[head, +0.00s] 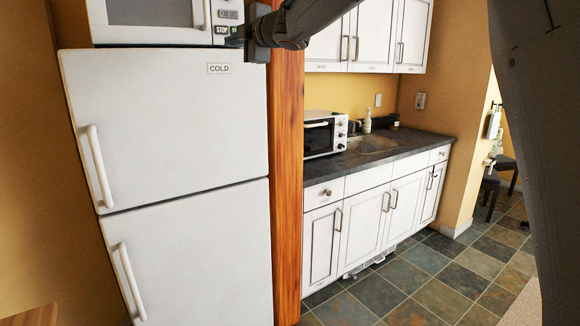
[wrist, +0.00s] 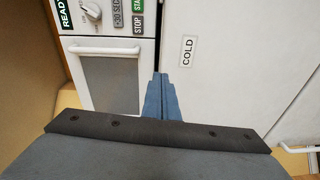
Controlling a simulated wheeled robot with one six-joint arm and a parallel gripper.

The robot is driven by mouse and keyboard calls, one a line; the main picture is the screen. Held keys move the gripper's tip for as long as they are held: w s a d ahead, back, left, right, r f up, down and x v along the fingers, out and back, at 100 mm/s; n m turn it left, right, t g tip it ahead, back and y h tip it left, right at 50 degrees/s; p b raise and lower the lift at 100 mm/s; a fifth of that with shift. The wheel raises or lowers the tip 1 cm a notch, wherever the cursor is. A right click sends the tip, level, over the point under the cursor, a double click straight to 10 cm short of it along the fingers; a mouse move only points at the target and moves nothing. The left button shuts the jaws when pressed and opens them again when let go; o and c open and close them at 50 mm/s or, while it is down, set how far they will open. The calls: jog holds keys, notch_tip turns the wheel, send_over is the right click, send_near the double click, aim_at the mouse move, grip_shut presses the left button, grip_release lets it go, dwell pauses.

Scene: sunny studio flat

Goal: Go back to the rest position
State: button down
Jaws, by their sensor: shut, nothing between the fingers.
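My gripper (head: 236,41) is raised at the top of the head view, beside the microwave's button panel and above the fridge's upper door. In the wrist view its two blue fingers (wrist: 160,82) lie together, shut and empty, pointing at the area between the microwave and the fridge door. I cannot tell from these views whether the fingertips touch anything. My arm reaches in from the top right of the head view.
The white fridge (head: 165,135) marked COLD fills the left, with the microwave (head: 155,12) on top. A wooden post (head: 288,170) stands right of it. Beyond are a counter (head: 395,143), toaster oven (head: 320,136) and cabinets (head: 365,222). Tiled floor (head: 435,280) is open at lower right.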

jog(key=s+d+f+m+g+h, duration=0.1)
jog(key=s+d+f+m+h, duration=0.3)
jog(key=d+f, duration=0.6)
jog(key=s+d+f+m+g+h, duration=0.1)
jog(key=s+d+f+m+h, duration=0.2)
jog(key=d+f+m, duration=0.65)
jog(key=s+d+f+m+g+h, duration=0.1)
jog(key=s+d+f+m+h, duration=0.2)
jog(key=d+f, duration=0.7)
jog(key=s+d+f+m+g, duration=0.1)
jog(key=s+f+m+g, duration=0.1)
jog(key=s+f, duration=0.5)
jog(key=s+d+f+m+g+h, duration=0.1)
jog(key=s+d+f+m+g, duration=0.1)
jog(key=s+f, duration=0.5)
jog(key=s+d+f+m+g, duration=0.2)
jog(key=s+f, duration=0.6)
jog(key=s, duration=0.8)
jog(key=m+g, duration=0.2)
jog(key=g, duration=0.1)
jog(key=shift+s+d, duration=0.2)
jog(key=shift+s, duration=0.2)
jog(key=shift+m, duration=0.25)
